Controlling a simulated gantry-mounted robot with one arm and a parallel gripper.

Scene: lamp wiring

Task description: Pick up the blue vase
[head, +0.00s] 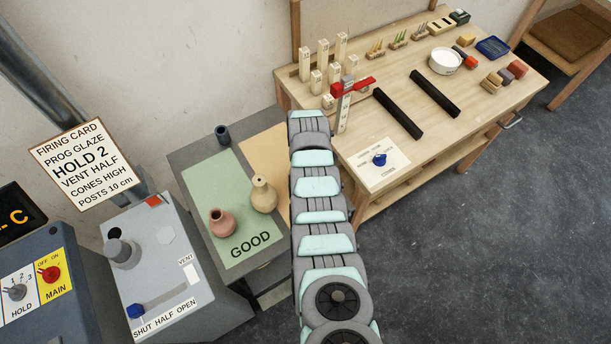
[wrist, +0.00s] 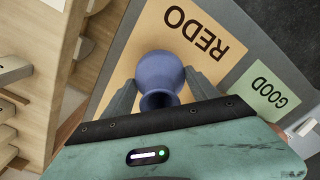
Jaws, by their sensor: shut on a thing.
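The blue vase (wrist: 160,72) is in the wrist view, between the two grey fingers of my gripper (wrist: 161,80). The fingers are shut on it, one on each side. Its dark open mouth faces the wrist camera. Behind it is the orange REDO mat (wrist: 143,44); I cannot tell whether the vase touches the mat or hangs above it. In the head view my arm hides both the vase and the gripper, and only part of the orange mat (head: 268,152) shows.
The green GOOD mat (head: 215,170), also in the wrist view (wrist: 262,82), holds a pink vase (head: 221,223) and a beige vase (head: 263,195). A small dark cup (head: 222,133) stands at the back. A wooden workbench (head: 440,120) with tools is on the right.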

